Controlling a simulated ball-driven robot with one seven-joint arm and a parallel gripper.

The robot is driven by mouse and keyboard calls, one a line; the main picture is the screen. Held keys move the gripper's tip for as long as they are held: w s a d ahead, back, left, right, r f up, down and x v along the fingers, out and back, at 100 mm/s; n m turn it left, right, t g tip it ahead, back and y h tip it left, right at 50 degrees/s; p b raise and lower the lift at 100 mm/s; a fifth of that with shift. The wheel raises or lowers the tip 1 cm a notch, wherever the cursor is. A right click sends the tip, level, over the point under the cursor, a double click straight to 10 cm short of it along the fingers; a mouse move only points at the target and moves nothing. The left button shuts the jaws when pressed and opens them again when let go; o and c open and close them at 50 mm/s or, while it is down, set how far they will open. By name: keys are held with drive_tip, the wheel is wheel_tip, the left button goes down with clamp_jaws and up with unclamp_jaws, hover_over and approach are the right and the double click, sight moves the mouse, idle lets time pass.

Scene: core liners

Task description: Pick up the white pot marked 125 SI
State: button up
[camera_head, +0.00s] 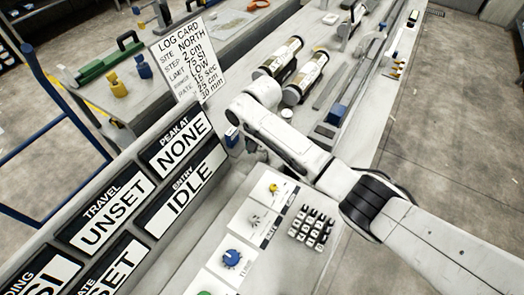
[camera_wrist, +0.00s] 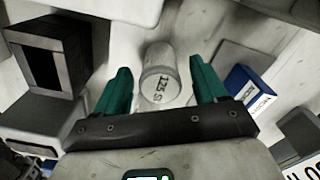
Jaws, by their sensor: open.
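The white pot marked 125 SI (camera_wrist: 161,82) shows in the wrist view, on a pale surface. My gripper (camera_wrist: 162,80) is open, with one green finger at the left of the pot and the other at the right. There are gaps between the pot and both fingers, and I cannot tell how far off the pot is in depth. In the head view my white arm reaches across the bench, and I cannot make out the fingers or the pot there.
In the wrist view a dark open box (camera_wrist: 52,58) stands left and a blue and white box (camera_wrist: 250,88) right. In the head view a log card (camera_head: 189,57), display panels (camera_head: 180,145), a keypad (camera_head: 311,227) and two core tubes (camera_head: 305,77) surround my arm.

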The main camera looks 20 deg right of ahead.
sight(264, 150)
drive_tip(key=c, duration=1.2)
drive_tip(key=shift+r, duration=0.15)
drive_tip(key=shift+r+p, duration=0.85)
drive_tip(key=shift+p, duration=0.25)
drive_tip(key=r+p, duration=0.1)
drive_tip(key=p, duration=0.1)
drive_tip(key=s+r+p, duration=0.1)
drive_tip(key=r+p, duration=0.1)
drive_tip(key=p, duration=0.1)
drive_tip(key=shift+s+a+r, duration=0.1)
drive_tip(key=shift+s+r, duration=0.1)
drive_tip(key=shift+r, duration=0.05)
drive_tip(key=shift+s+r+p, duration=0.2)
drive_tip(key=shift+s+p, duration=0.05)
drive_tip(key=shift+p, duration=0.3)
drive_tip(key=shift+s+a+r, duration=0.2)
drive_tip(key=shift+s+r, duration=1)
drive_tip(key=shift+s, duration=0.8)
drive_tip(key=shift+s+a+r, duration=0.15)
drive_tip(key=shift+s+r, duration=1.05)
drive_tip(key=shift+s, duration=0.8)
drive_tip(key=shift+s+a+r, duration=0.2)
drive_tip(key=shift+s+r, duration=1)
drive_tip(key=shift+s, duration=0.8)
